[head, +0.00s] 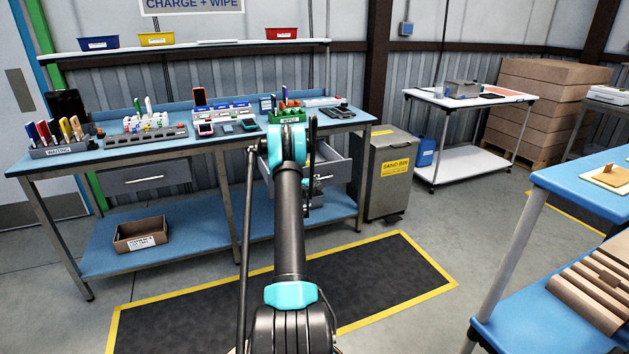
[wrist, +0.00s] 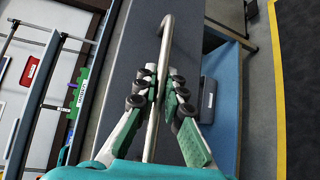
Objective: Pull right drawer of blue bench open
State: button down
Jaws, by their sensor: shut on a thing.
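The blue bench (head: 215,141) stands ahead along the wall. Its right drawer (head: 338,172) is grey and stands partly out from under the top; some of its inside shows. My arm hides the drawer's middle in the head view. In the wrist view, the grey drawer front (wrist: 130,50) carries a curved metal bar handle (wrist: 167,50). My gripper (wrist: 160,92) is shut on this handle, with its fingers on either side of the bar. The left drawer (head: 145,178) is flush under the bench top.
A brown carton (head: 140,235) sits on the bench's lower shelf (head: 95,258). A grey sand bin (head: 385,185) stands right of the bench. Another blue table (head: 560,185) is at the near right. The dark floor mat (head: 380,275) is clear of objects.

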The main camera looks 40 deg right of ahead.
jog(key=c, duration=1.6)
grip_release()
jog(key=v, duration=1.2)
